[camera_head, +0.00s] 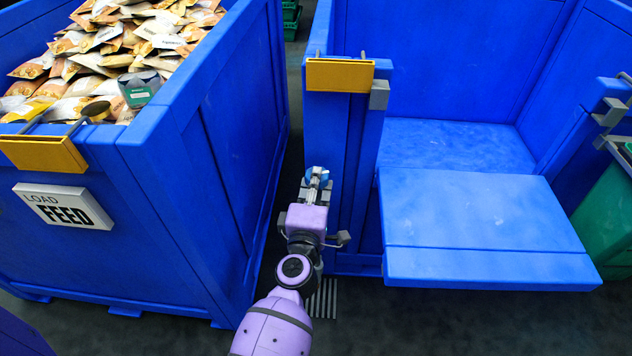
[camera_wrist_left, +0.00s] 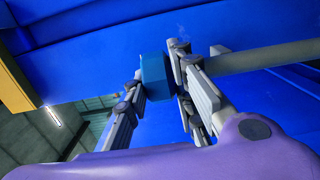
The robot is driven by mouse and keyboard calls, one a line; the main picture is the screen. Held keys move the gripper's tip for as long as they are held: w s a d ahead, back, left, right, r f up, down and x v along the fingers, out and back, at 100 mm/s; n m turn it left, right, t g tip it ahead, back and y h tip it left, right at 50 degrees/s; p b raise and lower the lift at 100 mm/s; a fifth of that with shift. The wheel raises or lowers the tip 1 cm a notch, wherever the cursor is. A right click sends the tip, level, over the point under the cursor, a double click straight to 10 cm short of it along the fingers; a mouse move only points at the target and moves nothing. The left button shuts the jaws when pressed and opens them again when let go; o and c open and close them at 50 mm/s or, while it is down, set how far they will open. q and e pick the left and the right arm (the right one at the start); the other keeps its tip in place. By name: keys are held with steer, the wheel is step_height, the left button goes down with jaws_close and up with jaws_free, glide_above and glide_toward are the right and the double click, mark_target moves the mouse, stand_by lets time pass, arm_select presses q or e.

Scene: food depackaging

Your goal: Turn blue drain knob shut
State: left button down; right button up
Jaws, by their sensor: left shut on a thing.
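The blue drain knob (camera_wrist_left: 156,77) shows in the left wrist view between the fingers of my left gripper (camera_wrist_left: 158,90). A grey rod or pipe (camera_wrist_left: 265,55) runs to the right from beside the fingers. In the head view my left gripper (camera_head: 316,183) reaches to the front left side of the open blue bin (camera_head: 344,185), and a small blue part of the knob (camera_head: 317,172) shows at its tips. The gripper is shut on the knob. The fingers hide part of the knob, and its turn angle cannot be told. My right gripper is not in view.
A blue crate (camera_head: 190,150) full of food packets (camera_head: 105,50) stands at the left, with a "LOAD FEED" sign (camera_head: 62,206). The open bin's front flap (camera_head: 475,225) hangs folded out. A green container (camera_head: 605,215) stands at the right. A narrow floor gap separates crate and bin.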

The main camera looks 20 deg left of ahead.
arm_select(q)
steer(key=shift+r, duration=0.1)
steer(key=shift+a+r+m+h+p, duration=0.1)
steer(key=shift+m+h+p, duration=0.25)
steer(key=shift+h, duration=0.2)
steer(key=shift+a+r+m+h+p, duration=0.1)
steer(key=shift+m+h+p, duration=0.25)
steer(key=shift+h, duration=0.2)
steer(key=shift+f+m+h, duration=0.1)
steer(key=shift+m+h, duration=0.3)
steer(key=shift+h, duration=0.1)
steer(key=shift+a+m+h, duration=0.1)
steer(key=shift+m+h, duration=0.3)
steer(key=shift+h, duration=0.4)
steer(key=shift+f+m+h+b, duration=0.15)
steer(key=shift+m+h+b, duration=0.2)
steer(key=shift+m+h, duration=0.05)
steer(key=m+h+b, duration=0.1)
steer(key=h, duration=0.1)
steer(key=m+h+b, duration=0.1)
steer(key=b, duration=0.1)
steer(key=m+g+h+b, duration=0.1)
steer(key=h+b, duration=0.1)
steer(key=shift+w+a+f+h, duration=0.1)
steer(key=shift+a+h, duration=0.15)
steer(key=shift+h, duration=0.05)
steer(key=shift+m+g+h+b, duration=0.3)
steer(key=shift+m+h+b, duration=0.1)
steer(key=shift+m+b, duration=0.15)
steer(key=shift+r, duration=0.2)
